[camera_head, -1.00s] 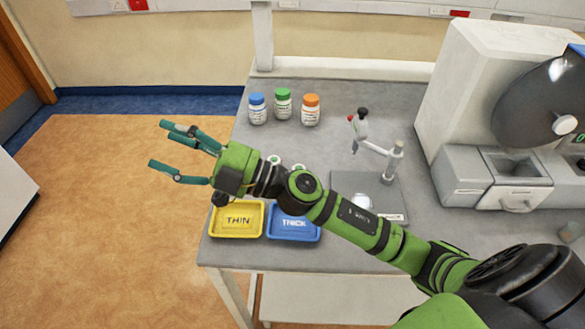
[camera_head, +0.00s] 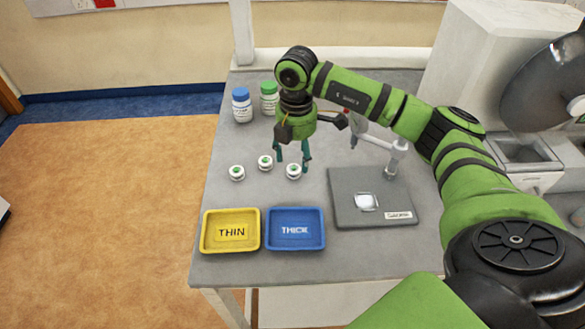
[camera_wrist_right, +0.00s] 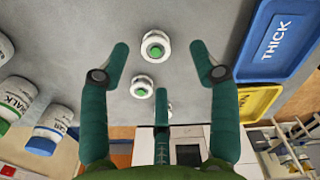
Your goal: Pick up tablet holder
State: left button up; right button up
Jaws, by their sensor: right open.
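Three small round white tablet holders with green centres lie on the grey bench in the head view: the left one (camera_head: 237,173), the middle one (camera_head: 265,162) and the right one (camera_head: 293,171). My right gripper (camera_head: 292,162) points down above the right holder, open and empty. In the right wrist view, one holder (camera_wrist_right: 156,46) lies between and just ahead of the two spread fingertips (camera_wrist_right: 161,50). A second holder (camera_wrist_right: 141,87) lies behind it, and a third is partly hidden by the middle finger. My left gripper is out of view.
A yellow THIN tray (camera_head: 206,232) and a blue THICK tray (camera_head: 320,230) stand at the front edge. A grey plate device (camera_head: 345,190) stands to the right. Blue-capped (camera_head: 242,106) and green-capped (camera_head: 269,99) bottles stand behind the holders.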

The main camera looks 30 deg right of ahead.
aim_at(294, 167)
jog(key=f, duration=0.1)
jog(key=f+p, duration=0.1)
jog(key=f, duration=0.2)
jog(key=shift+w+f+p, duration=0.25)
jog(key=shift+w+p, duration=0.1)
jog(key=shift+p, duration=0.05)
jog(key=shift+f, duration=0.3)
jog(key=c, duration=1)
jog(key=shift+c, duration=0.2)
